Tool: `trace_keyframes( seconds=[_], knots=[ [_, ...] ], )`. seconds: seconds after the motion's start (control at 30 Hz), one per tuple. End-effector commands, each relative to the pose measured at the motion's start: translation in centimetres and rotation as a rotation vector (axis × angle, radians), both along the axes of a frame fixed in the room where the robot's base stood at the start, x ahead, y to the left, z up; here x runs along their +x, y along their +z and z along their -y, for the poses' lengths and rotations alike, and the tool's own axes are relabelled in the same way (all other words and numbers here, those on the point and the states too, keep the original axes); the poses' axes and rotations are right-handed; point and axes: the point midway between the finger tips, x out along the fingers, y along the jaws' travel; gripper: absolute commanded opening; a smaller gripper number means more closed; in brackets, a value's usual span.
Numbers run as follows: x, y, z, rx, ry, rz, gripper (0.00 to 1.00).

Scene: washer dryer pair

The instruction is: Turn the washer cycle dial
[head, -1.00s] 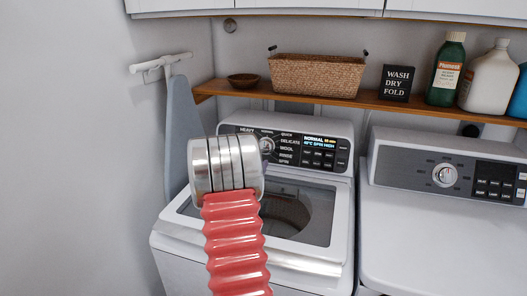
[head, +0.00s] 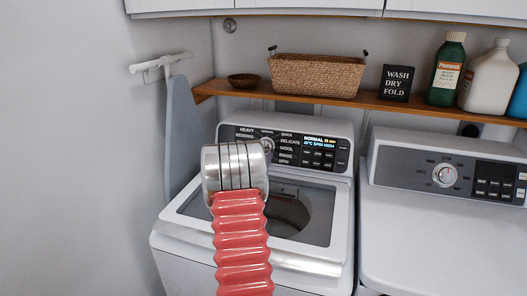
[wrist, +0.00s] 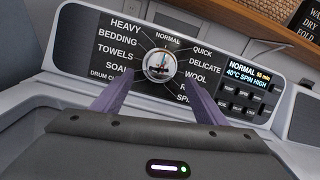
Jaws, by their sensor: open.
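The washer (head: 330,262) stands at the left of the pair, with its cycle dial (wrist: 159,65) on the dark control panel (wrist: 112,52). In the head view the dial (head: 267,143) shows just past my arm, which hides most of the gripper.
The washer's lit display (wrist: 248,76) and buttons are right of the dial. A wooden shelf (head: 230,92) above holds a wicker basket (head: 318,77), a small bowl, a sign and bottles. The dryer (head: 440,240) stands at the right, and a folded ironing board (head: 180,130) at the left.

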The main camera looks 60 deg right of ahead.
Motion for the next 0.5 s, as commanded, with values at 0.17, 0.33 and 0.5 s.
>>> trace_keyframes(
  seconds=[0.17,0.33,0.5],
  knots=[
    [0.3,0.0,2.3,-0.001,-0.001,0.0,0.66],
    [0.6,0.0,4.4,-0.001,-0.002,0.0,0.66],
    [0.9,0.0,6.0,-0.001,-0.001,0.0,0.66]
  ],
)
